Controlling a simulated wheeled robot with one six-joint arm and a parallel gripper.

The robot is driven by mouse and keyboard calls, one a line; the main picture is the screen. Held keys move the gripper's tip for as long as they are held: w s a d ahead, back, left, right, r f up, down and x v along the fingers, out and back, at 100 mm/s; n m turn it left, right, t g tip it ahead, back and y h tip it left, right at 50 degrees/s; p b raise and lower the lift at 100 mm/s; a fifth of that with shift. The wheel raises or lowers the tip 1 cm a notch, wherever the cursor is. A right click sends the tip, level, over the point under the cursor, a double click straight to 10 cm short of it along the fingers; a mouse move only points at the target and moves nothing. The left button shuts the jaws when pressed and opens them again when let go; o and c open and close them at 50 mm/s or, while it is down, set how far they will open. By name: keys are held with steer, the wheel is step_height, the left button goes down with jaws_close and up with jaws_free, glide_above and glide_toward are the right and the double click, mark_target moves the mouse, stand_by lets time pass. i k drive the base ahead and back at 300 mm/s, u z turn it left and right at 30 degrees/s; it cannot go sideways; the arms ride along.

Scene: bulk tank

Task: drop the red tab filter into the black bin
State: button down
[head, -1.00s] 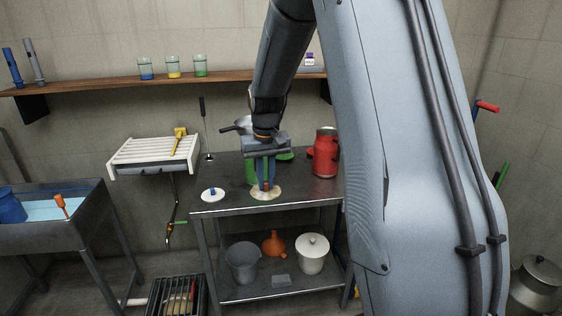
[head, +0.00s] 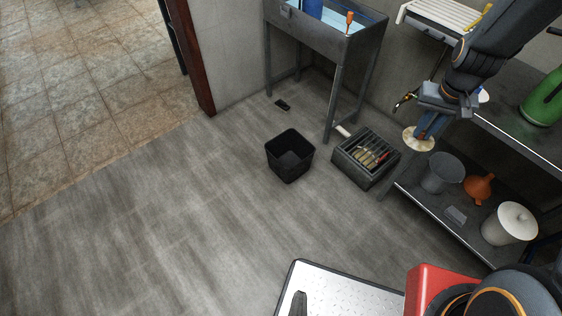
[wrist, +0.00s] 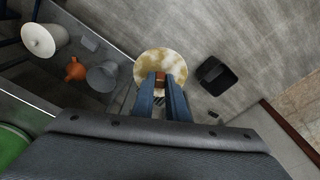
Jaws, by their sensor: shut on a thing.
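The filter is a round, cream disc with brownish-yellow stains (head: 418,139), and its tab looks red-brown in the wrist view (wrist: 160,79). My gripper (head: 429,124) is shut on the tab, with the disc hanging below the fingers, clear of the table. In the wrist view the blue fingers (wrist: 161,92) pinch the tab at the disc's middle (wrist: 160,60). The black bin (head: 290,157) stands open on the floor, left of the filter in the head view. In the wrist view it is to the right of the disc (wrist: 217,76). It looks empty.
A dark floor crate with a grate (head: 366,157) stands between the bin and the steel table. The sink stand (head: 340,75) is behind the bin. The table's lower shelf holds a grey bucket (head: 442,173), an orange funnel (head: 479,188) and a white pot (head: 509,223). Floor left of the bin is clear.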

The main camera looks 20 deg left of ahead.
mark_target(292, 166)
steer(key=u, duration=2.65)
steer(key=k, duration=1.45)
steer(key=z, duration=1.2)
steer(key=i, duration=1.7)
steer(key=u, duration=0.05)
